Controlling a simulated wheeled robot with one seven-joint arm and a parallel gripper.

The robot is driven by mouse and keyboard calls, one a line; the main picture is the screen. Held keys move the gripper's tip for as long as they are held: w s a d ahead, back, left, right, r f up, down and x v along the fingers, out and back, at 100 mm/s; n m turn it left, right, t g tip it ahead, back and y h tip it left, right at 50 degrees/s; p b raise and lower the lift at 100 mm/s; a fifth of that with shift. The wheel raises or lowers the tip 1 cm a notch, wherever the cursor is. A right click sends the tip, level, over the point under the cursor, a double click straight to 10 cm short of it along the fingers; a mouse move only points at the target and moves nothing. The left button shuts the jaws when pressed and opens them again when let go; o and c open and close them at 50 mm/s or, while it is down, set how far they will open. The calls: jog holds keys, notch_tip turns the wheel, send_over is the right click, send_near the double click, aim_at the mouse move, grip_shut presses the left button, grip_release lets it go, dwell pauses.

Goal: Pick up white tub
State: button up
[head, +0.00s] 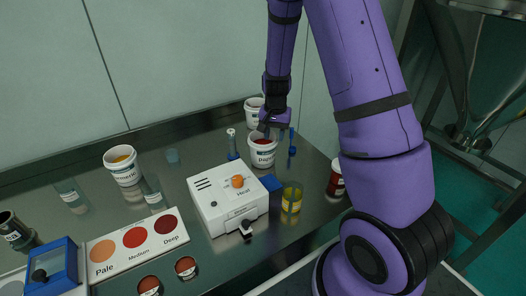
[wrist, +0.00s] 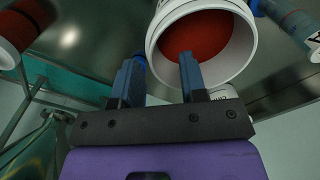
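A white tub (head: 263,153) with red contents and a printed label stands upright on the dark metal bench, behind the white box. Its rim and red inside fill the upper middle of the wrist view (wrist: 233,72). My gripper (head: 270,130) points down over this tub, at its rim. In the wrist view its two blue fingers are apart with nothing clamped. One finger overlaps the tub's opening and the other is outside the rim, so the near wall lies between them. I cannot tell how deep the inner finger reaches. Another white tub (head: 253,107) stands behind, partly hidden by my gripper.
A third white tub (head: 124,173) with orange contents is at the left. A colour card (head: 128,258) lies at the front left.

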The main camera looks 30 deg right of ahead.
aim_at(275, 145)
jog(key=f, duration=0.5)
jog(key=shift+s, duration=0.2)
jog(key=shift+c, duration=0.4)
jog(key=shift+r, duration=0.1)
grip_shut()
